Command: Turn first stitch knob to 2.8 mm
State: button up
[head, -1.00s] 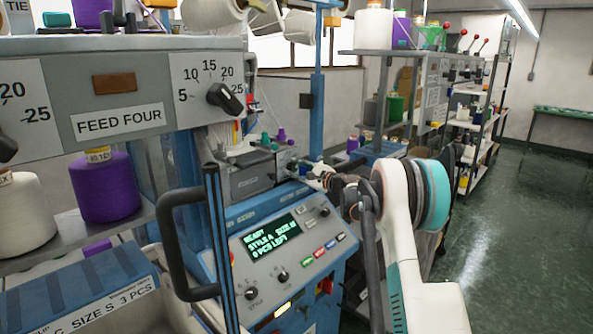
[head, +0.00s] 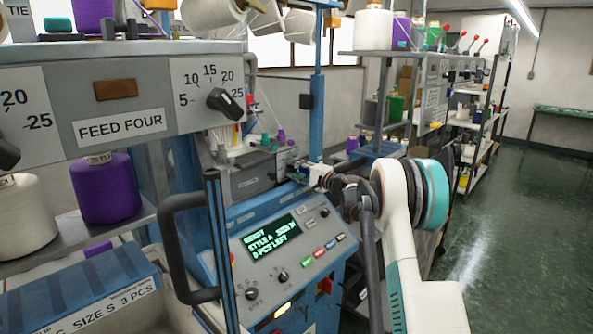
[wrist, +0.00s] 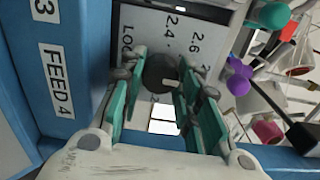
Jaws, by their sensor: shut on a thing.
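The stitch knob (wrist: 158,70) is a dark round knob on a pale scale plate in the wrist view. Figures reading about 2.4 and 2.6 and part of a word starting "LOO" are printed beside it. A light mark shows on the knob, but I cannot tell which value it points to. My gripper (wrist: 163,74) has its teal-padded fingers on both sides of the knob, shut on it. In the head view my gripper (head: 316,175) reaches the grey unit above the control panel, and the knob is hidden there.
A control panel (head: 285,255) with a green-lettered screen stands below my gripper. A black handle (head: 180,245) stands at its left. A "FEED 4" label (wrist: 56,80) lies left of the fingers, and purple and green knobs (wrist: 238,76) lie to the right. Open floor (head: 500,240) is at the right.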

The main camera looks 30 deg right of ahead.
jog(key=shift+f, duration=0.1)
dwell(0.4)
jog(key=o, duration=1.1)
jog(key=shift+c, duration=0.2)
jog(key=v, duration=1.2)
